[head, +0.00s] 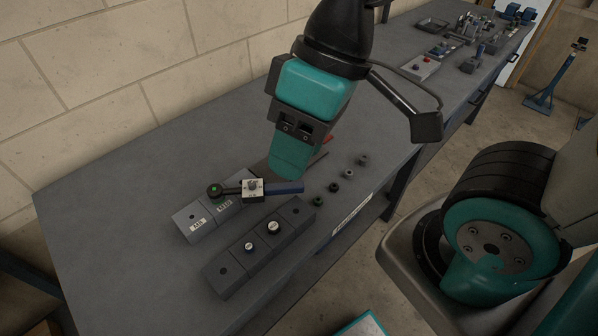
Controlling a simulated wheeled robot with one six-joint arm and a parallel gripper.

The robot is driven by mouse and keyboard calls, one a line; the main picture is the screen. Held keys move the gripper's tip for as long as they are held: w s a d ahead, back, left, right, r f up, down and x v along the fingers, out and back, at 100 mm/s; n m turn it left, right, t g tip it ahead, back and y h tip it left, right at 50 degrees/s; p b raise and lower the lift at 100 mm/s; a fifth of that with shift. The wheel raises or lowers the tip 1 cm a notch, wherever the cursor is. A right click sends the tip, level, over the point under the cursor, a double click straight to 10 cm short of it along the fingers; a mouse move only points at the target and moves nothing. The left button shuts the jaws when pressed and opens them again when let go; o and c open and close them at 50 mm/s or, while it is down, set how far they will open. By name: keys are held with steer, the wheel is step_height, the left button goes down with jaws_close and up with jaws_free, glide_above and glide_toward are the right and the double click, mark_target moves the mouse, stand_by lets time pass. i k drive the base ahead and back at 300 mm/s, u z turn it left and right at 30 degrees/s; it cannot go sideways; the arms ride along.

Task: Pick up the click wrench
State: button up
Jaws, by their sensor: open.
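The click wrench (286,188) lies in the head view on the grey bench, with a round dark head with a green dot at its left end and a blue handle at its right. My gripper (289,168) points down just behind and above the blue handle and is open. One teal finger shows; the other is hidden or overlapped. I cannot tell whether the finger touches the handle.
Labelled grey blocks (197,222) lie beneath and left of the wrench. A dark block with two round sockets (231,272) lies in front. Several small dark sockets (333,187) stand to the right. The bench's left side is clear.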

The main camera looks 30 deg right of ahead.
mark_target(216, 193)
steer(key=z, duration=0.1)
steer(key=k, duration=0.65)
steer(key=u, duration=1)
steer(key=i, duration=0.5)
